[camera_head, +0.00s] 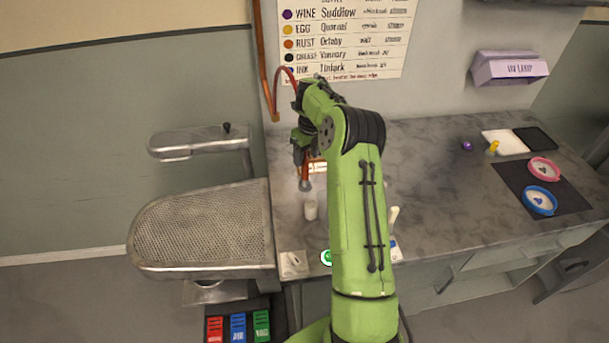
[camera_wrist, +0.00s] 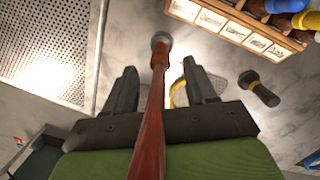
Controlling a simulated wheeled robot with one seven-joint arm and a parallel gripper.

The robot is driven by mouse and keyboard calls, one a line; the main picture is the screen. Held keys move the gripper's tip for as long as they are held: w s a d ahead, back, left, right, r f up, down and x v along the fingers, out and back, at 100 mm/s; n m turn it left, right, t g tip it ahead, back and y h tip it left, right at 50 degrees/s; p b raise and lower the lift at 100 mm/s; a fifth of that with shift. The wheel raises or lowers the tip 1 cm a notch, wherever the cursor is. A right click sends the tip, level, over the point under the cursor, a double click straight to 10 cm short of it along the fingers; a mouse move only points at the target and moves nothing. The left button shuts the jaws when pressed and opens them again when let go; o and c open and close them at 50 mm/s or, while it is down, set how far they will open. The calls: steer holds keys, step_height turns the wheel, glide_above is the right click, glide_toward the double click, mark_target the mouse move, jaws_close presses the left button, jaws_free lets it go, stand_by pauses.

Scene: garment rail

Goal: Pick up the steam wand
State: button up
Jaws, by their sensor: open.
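The steam wand (camera_wrist: 160,58) shows in the wrist view as a red-brown handle with a round grey head, and its red-brown hose runs down across my gripper's palm. In the head view the wand (camera_head: 305,172) stands out below my wrist, over the grey counter, with the hose (camera_head: 285,70) looping from the wall pipe. My gripper (camera_wrist: 163,78) is open, with one dark finger on each side of the wand in the picture. I see no finger touching it; the depth between them is unclear. In the head view my arm hides much of the gripper.
A perforated ironing board (camera_head: 205,225) lies left of the counter (camera_head: 425,165), with a smaller sleeve board (camera_head: 198,140) behind. A wooden box (camera_wrist: 235,25) of bottles and a dark-handled brush (camera_wrist: 258,88) lie to the right in the wrist view.

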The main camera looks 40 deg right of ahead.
mark_target(305, 165)
steer(key=f, duration=0.5)
steer(key=shift+w+f, duration=0.3)
steer(key=shift+w, duration=0.1)
jaws_close()
steer(key=shift+r, duration=0.1)
step_height(305, 165, up, 10)
steer(key=shift+r+p, duration=0.1)
steer(key=shift+p, duration=0.35)
steer(key=shift+s+d, duration=0.1)
steer(key=shift+s, duration=0.05)
